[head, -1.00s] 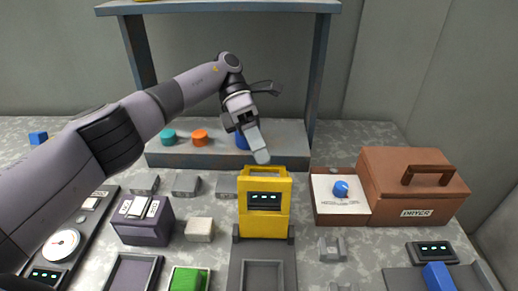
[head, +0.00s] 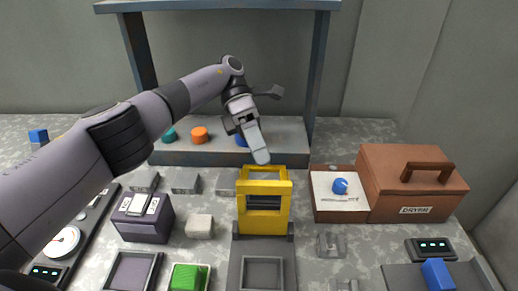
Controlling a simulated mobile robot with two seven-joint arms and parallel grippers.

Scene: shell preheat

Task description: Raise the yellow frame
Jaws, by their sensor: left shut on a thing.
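The yellow frame (head: 264,224) stands in the middle of the table, behind a grey holder with a square recess (head: 262,285). Its upper part shows an open top and a dark opening at the front. My left gripper (head: 261,157) comes down from above, with its tip at the frame's rear top edge. It is shut on the yellow frame, though the exact contact is hard to see. My right gripper is not in view.
A brown dryer box (head: 412,185) and a white-topped tray with a blue knob (head: 341,187) stand to the right. A purple box (head: 143,220) and a pale block (head: 199,227) stand left. A shelf unit (head: 320,70) rises behind.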

